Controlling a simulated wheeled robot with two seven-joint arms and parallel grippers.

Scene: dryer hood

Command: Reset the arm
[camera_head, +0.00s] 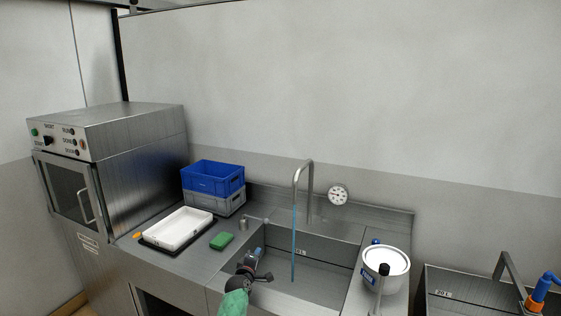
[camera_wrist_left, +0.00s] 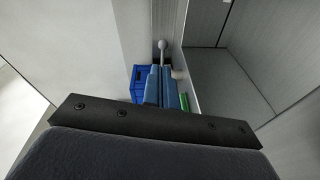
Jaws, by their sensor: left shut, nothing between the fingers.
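My left gripper (camera_head: 256,256) is dark with blue fingertips and reaches in from the bottom of the head view. It is at the front left edge of the sink (camera_head: 320,272). Its blue fingers also show in the left wrist view (camera_wrist_left: 167,88), lying together with nothing between them. My left forearm shows a green part below the gripper. My right gripper does not show in either view.
A tap (camera_head: 309,190) runs a thin blue stream into the sink. Left of it are a green sponge (camera_head: 221,241), a white tray (camera_head: 178,229), a blue crate (camera_head: 213,178) on a grey crate (camera_head: 228,204), and a steel machine (camera_head: 120,145). A white tub (camera_head: 386,261) stands right.

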